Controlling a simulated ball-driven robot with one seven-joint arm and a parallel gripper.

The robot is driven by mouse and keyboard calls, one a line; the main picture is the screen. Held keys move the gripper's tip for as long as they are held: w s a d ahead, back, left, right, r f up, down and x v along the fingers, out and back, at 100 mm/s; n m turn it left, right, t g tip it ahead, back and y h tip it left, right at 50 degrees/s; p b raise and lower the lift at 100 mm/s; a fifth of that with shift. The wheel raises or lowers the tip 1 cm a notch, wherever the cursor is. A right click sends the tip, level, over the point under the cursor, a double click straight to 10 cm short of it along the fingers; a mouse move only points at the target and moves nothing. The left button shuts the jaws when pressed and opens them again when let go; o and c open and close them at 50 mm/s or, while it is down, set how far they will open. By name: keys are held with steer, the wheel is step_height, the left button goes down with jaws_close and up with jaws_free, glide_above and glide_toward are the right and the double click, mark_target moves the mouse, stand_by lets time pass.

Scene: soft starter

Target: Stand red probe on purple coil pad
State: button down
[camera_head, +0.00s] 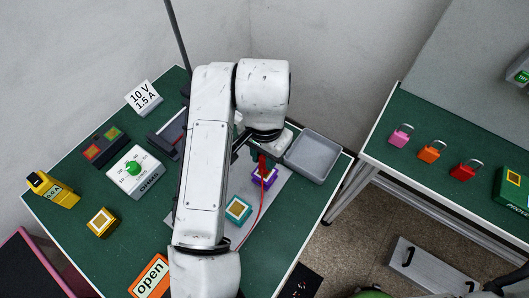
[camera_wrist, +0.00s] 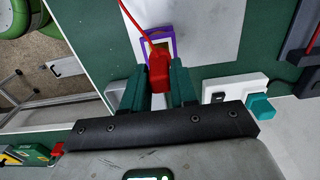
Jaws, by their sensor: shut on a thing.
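The red probe (camera_head: 262,164) is between the dark green fingers of my gripper (camera_wrist: 160,88), which is shut on it. The probe also shows in the wrist view (camera_wrist: 159,71), with its red cable running off from it. The purple coil pad (camera_head: 265,180) is a purple-edged block just below the probe in the head view. In the wrist view its purple frame (camera_wrist: 145,40) shows beyond the probe and is partly covered by it. I cannot tell whether the probe touches the pad. My arm hides part of the table in the head view.
A teal-edged block (camera_head: 238,210) stands on the grey plate near the purple pad. A grey tray (camera_head: 313,155) lies right of my gripper. A yellow-edged block (camera_head: 102,223), a white dial box (camera_head: 133,172) and an orange "open" sign (camera_head: 150,277) are left of my arm.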

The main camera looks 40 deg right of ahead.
steer(key=shift+f+b, duration=0.3)
steer(key=shift+f, duration=0.3)
steer(key=c, duration=0.8)
jaws_free()
steer(key=shift+r, duration=0.1)
step_height(320, 180, up, 11)
steer(key=shift+f+p, duration=0.15)
steer(key=shift+p, duration=0.2)
